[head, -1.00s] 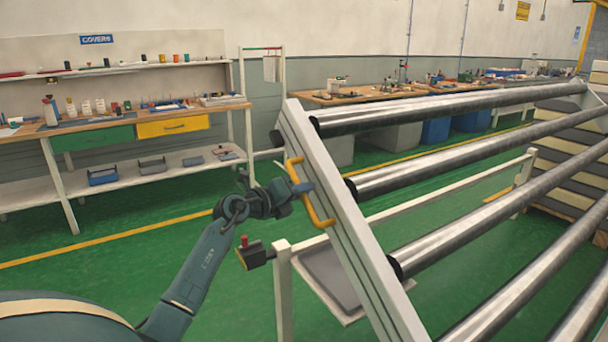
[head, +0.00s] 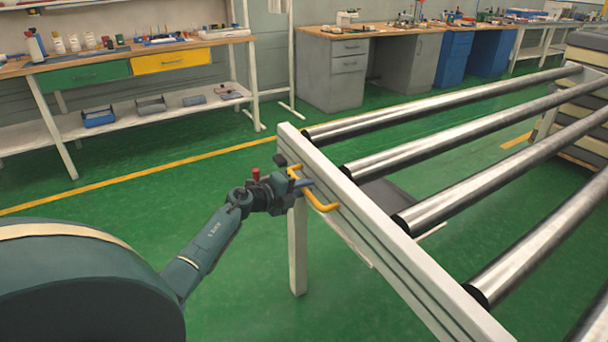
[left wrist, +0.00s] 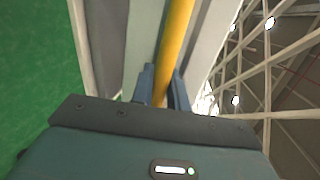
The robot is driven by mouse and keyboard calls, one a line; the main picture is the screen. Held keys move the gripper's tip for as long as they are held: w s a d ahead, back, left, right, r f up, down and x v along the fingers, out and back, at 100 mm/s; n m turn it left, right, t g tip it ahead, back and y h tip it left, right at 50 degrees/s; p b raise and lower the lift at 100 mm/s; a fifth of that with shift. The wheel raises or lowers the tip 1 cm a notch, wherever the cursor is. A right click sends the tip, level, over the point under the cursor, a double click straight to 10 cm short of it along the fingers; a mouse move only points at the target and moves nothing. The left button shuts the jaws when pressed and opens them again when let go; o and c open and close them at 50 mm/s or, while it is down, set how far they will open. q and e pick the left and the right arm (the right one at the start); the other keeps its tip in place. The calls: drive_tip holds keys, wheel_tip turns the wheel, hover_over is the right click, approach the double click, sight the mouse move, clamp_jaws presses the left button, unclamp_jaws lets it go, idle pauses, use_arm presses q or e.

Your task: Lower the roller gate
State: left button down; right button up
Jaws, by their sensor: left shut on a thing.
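The roller gate shows in the head view as a white side rail (head: 372,226) with several steel rollers (head: 475,182) running off to the right. It lies low and looks close to level. A yellow handle (head: 323,206) is fixed to the rail's near side. My left gripper (head: 300,184) is shut on this handle; in the left wrist view its blue fingers (left wrist: 161,88) stand on both sides of the yellow bar (left wrist: 176,35). A white post (head: 298,255) stands under the rail's far end; whether they touch is hidden by my gripper. My right gripper is out of view.
A red-knobbed latch (head: 256,175) shows just behind my left gripper. A workbench (head: 150,62) with green and yellow drawers stands at the back left, more benches (head: 345,75) behind the gate. A mattress stack (head: 587,65) is at the far right. Green floor is clear on the left.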

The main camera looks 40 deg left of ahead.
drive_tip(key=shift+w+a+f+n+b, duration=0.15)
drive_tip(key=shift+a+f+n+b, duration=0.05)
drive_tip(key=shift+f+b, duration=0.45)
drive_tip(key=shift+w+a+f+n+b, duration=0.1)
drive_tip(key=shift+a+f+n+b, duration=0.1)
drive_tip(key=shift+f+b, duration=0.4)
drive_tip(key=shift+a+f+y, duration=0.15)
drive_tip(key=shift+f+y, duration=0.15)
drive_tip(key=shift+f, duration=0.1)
use_arm(q)
wheel_tip(320, 180, down, 6)
drive_tip(key=n, duration=0.1)
drive_tip(key=shift+a+f, duration=0.25)
drive_tip(key=shift+s+f, duration=0.1)
drive_tip(key=c, duration=1.4)
unclamp_jaws()
drive_tip(key=shift+f, duration=0.1)
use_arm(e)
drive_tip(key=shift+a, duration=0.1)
use_arm(q)
drive_tip(key=shift+r, duration=0.2)
